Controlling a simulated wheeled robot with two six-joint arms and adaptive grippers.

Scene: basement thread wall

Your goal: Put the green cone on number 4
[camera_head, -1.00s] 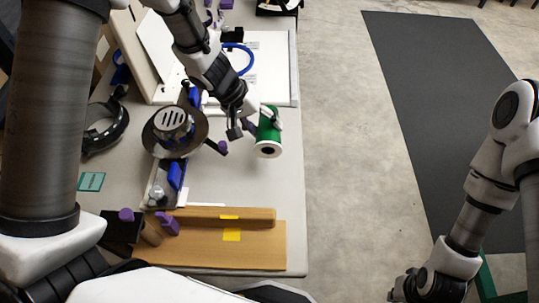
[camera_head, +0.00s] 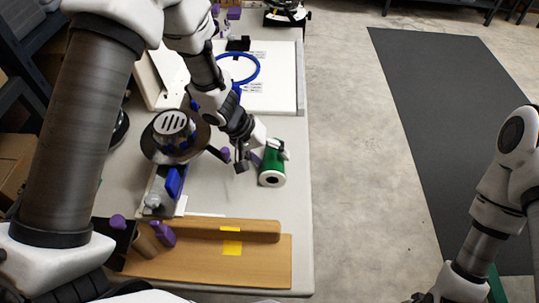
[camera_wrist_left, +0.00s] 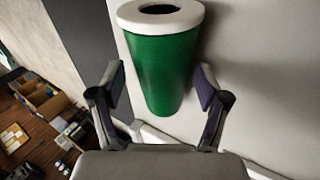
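The green cone (camera_head: 272,161) has a white wide end with a dark hole. That end faces me in the head view, near the right edge of the table. The cone looks tilted or on its side; I cannot tell whether it touches the table. My left gripper (camera_head: 265,153) is at the cone. In the left wrist view the cone (camera_wrist_left: 163,70) lies between the two spread fingers (camera_wrist_left: 160,85), its narrow end toward the palm, with a gap at the left finger. I cannot make out a number 4. My right gripper is outside the frame.
The table (camera_head: 285,210) holds a dark disc stand (camera_head: 151,150) left of the cone and a wooden board (camera_head: 265,265) in front. A white panel (camera_head: 280,75) with a blue ring (camera_head: 258,72) lies behind. Open floor (camera_head: 350,150) is to the right.

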